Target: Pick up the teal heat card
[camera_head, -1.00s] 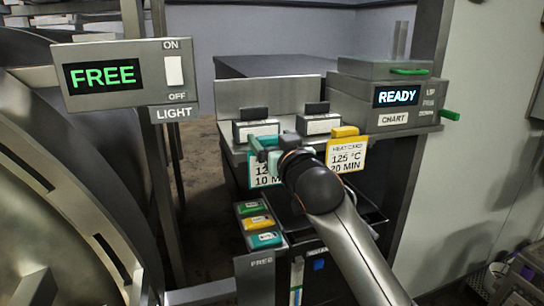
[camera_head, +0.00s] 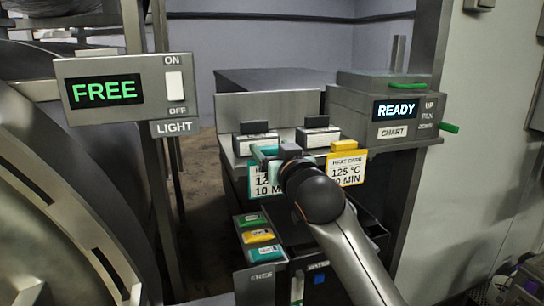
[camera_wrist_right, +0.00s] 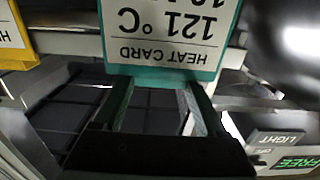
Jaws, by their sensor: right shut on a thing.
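The teal heat card (camera_head: 258,181) hangs upright at the front of the grey stand, partly hidden behind my right arm. Its visible print includes 10 MIN. In the right wrist view the card (camera_wrist_right: 168,48) appears upside down, reading HEAT CARD and 121 °C, with a teal edge at the fingertips. My right gripper (camera_wrist_right: 158,88) is shut on the card. In the head view the gripper (camera_head: 272,155) is at the card's top, mostly hidden by my wrist. I cannot tell whether the card is clear of its holder. My left gripper is out of view.
A yellow heat card (camera_head: 346,170), 125 °C, hangs close on the right. Several coloured blocks (camera_head: 258,236) sit on a lower rack. The READY chart box (camera_head: 385,112) stands right, and the FREE light panel (camera_head: 128,92) stands left on a post.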

